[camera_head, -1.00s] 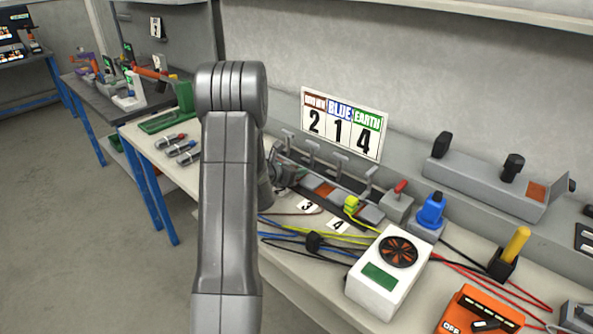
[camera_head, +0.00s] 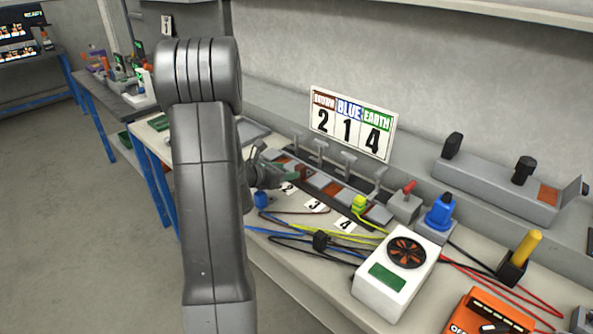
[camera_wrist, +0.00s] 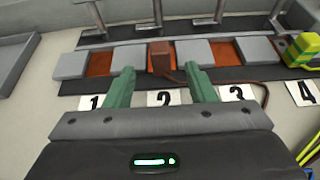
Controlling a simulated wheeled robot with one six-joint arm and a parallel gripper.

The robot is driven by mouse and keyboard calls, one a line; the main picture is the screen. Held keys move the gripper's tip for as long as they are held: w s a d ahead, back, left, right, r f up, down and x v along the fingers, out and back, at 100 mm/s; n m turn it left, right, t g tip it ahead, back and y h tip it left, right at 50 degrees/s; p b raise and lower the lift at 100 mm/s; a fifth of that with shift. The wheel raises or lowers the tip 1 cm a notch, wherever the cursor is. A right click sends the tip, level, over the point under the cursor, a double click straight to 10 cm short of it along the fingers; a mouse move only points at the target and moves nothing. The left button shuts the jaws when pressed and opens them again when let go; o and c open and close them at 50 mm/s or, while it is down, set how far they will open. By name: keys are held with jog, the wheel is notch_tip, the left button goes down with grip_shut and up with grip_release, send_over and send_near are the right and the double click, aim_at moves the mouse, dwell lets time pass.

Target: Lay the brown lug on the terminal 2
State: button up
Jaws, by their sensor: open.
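The brown lug (camera_wrist: 160,56) sits between two grey blocks in the terminal row, in line with the number 2 label (camera_wrist: 165,98). Its brown wire runs off to the right. It also shows in the head view (camera_head: 300,173). My gripper (camera_wrist: 158,70) is open, its green fingers apart on the near side of the lug, one to the left and one to the right. Whether they touch it cannot be told. Terminal 2's copper surface is hidden under the lug. Bare copper shows at terminal 1 (camera_wrist: 100,62) and terminal 3 (camera_wrist: 226,52).
A yellow-green lug (camera_wrist: 303,48) sits at terminal 4. A blue lug (camera_head: 262,199) lies in front of the row. Raised levers (camera_head: 348,160) stand behind the terminals. A sign (camera_head: 352,123) reads brown 2, blue 1, earth 4. A white fan box (camera_head: 398,270) stands front right.

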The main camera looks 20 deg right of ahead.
aim_at(305, 167)
jog(key=shift+v, duration=1.95)
jog(key=shift+d, duration=0.1)
jog(key=x, duration=1.3)
jog(key=shift+w+d+f+p, duration=0.1)
jog(key=shift+w+d+p, duration=0.1)
jog(key=shift+p, duration=0.1)
jog(key=shift+d, duration=0.1)
jog(key=shift+r+p, duration=0.25)
jog(key=shift+p, duration=0.05)
jog(key=shift+f, duration=0.1)
